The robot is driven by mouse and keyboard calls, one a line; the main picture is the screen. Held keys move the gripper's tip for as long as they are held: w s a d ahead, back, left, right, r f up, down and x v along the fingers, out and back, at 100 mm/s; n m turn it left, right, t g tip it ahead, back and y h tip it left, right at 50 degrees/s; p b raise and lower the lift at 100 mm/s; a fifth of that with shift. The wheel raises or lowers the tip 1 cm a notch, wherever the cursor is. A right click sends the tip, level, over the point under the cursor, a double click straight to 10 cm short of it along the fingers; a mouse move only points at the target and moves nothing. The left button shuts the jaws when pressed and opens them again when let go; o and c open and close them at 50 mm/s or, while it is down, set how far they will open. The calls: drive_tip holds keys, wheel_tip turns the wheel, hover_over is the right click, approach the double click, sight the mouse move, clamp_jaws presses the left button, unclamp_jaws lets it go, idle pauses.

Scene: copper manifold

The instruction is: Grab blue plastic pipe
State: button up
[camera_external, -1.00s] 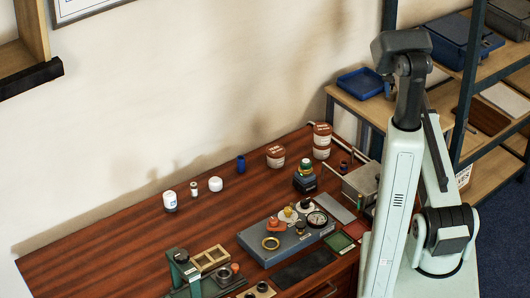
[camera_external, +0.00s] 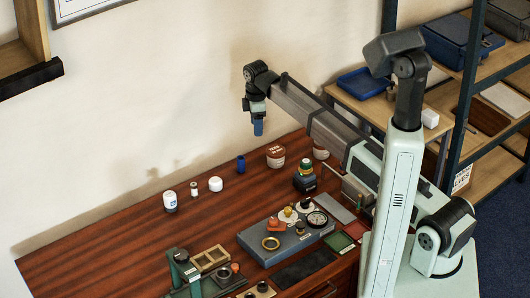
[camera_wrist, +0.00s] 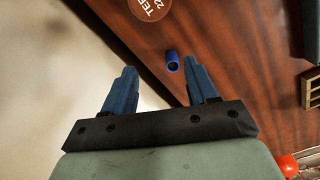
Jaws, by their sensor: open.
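The blue plastic pipe (camera_external: 241,164) is a short blue cylinder standing upright on the wooden table near the wall. It also shows in the wrist view (camera_wrist: 173,61), seen from above with its dark bore, beyond the right finger's tip. My gripper (camera_external: 258,131) is in the air above the table, a little right of the pipe in the external view and well above it, pointing down. In the wrist view my gripper (camera_wrist: 159,77) has its two blue fingers apart with nothing between them. The pipe is apart from both fingers.
A brown-and-white labelled tin (camera_external: 275,157) stands right of the pipe. White containers (camera_external: 215,184) stand to its left. A grey block with brass fittings (camera_external: 262,250) and a dark device with a green top (camera_external: 305,177) lie nearer the front. Bare table (camera_external: 120,235) is at left.

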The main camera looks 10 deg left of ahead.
sight(241, 159)
drive_tip(key=s+a+f+n, duration=0.2)
drive_tip(key=s+a, duration=0.1)
drive_tip(key=a, duration=0.2)
drive_tip(key=shift+n, duration=0.3)
drive_tip(key=f, duration=0.8)
drive_tip(key=shift+s, duration=0.25)
drive_tip(key=shift+w+f, duration=0.15)
drive_tip(key=shift+f, duration=1.2)
drive_tip(key=shift+w+f, duration=0.1)
drive_tip(key=shift+f, duration=1.2)
drive_tip(key=shift+c, duration=0.5)
clamp_jaws()
drive_tip(key=shift+r, duration=0.15)
